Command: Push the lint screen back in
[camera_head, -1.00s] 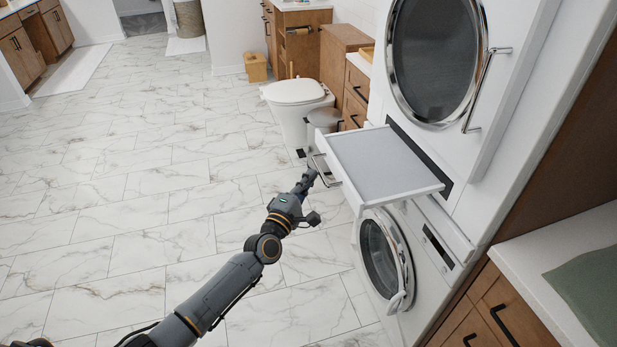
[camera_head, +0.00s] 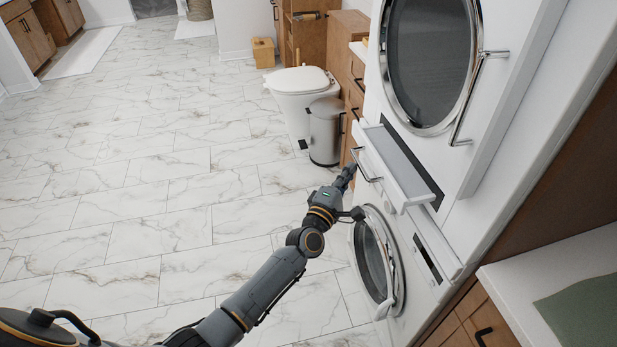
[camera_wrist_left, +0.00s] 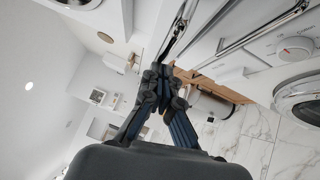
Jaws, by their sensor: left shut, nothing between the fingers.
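The lint screen (camera_head: 400,163) is a white drawer with a grey top, between the upper and lower machines. It stands out of its slot by a small part of its depth, with a dark strip of the slot showing behind it. Its front has a metal bar handle (camera_head: 366,166). My right gripper is not in view.
The upper machine's round door (camera_head: 430,65) is shut above. The lower machine's round door (camera_head: 376,255) stands below my left wrist. A steel bin (camera_head: 325,132) and a toilet (camera_head: 300,90) stand beyond. The marble floor to the left is clear.

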